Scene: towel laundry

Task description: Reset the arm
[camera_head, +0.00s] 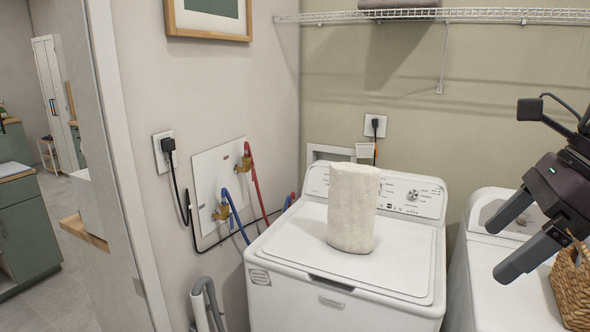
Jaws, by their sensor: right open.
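My right gripper (515,240) is at the right side of the head view, above the second white machine. Its two dark fingers are apart and nothing is between them. A cream towel (353,208), rolled or folded, stands upright on the lid of the white washing machine (400,262), left of my right gripper and apart from it. My left gripper does not show.
A second white machine (487,290) stands at the right, with a wicker basket (573,288) on its right side. A wire shelf (480,15) with a grey folded item runs above. Red and blue hoses hang at the left wall. A doorway opens at the far left.

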